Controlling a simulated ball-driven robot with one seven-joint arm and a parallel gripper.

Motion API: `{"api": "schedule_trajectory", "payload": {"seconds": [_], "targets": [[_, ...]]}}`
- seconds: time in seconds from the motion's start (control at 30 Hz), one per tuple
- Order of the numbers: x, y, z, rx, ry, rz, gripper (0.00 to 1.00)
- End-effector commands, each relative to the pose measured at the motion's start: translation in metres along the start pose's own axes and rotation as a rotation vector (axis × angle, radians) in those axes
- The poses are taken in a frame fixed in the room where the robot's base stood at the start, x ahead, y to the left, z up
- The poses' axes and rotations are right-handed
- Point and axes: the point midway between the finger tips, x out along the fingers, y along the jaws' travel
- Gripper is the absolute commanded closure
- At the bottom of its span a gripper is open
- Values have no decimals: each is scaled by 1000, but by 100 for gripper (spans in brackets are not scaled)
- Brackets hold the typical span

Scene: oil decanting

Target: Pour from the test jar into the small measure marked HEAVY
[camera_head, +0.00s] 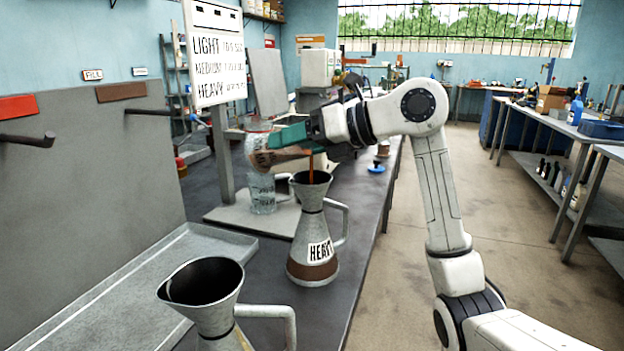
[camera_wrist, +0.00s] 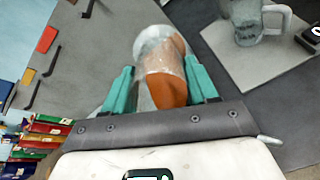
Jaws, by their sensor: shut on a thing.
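My gripper (camera_head: 290,138), with teal fingers, is shut on the test jar (camera_head: 278,156). The clear jar is tilted well over and holds orange-brown oil. It also shows between the fingers in the wrist view (camera_wrist: 160,60), oil lying along its lower side. The small metal measure marked HEAVY (camera_head: 313,250) stands upright on the bench, with a brown band near its base and a handle at right. A thin orange-brown stream falls into its wide mouth, below my gripper. The level inside the measure cannot be seen.
A second metal measure (camera_head: 205,310) stands in front at left, its label out of view. A tall clear marked vessel (camera_head: 262,190) stands behind HEAVY on a pale base. A shallow grey tray (camera_head: 120,290) lies at left. A LIGHT, MEDIUM, HEAVY board (camera_head: 217,60) rises behind.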

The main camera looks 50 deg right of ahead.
Motion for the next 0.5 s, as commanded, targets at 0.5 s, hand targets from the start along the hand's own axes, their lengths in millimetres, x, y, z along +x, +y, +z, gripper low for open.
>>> {"api": "schedule_trajectory", "payload": {"seconds": [0.5], "targets": [[-1,0,0,0,-33,19,79]]}}
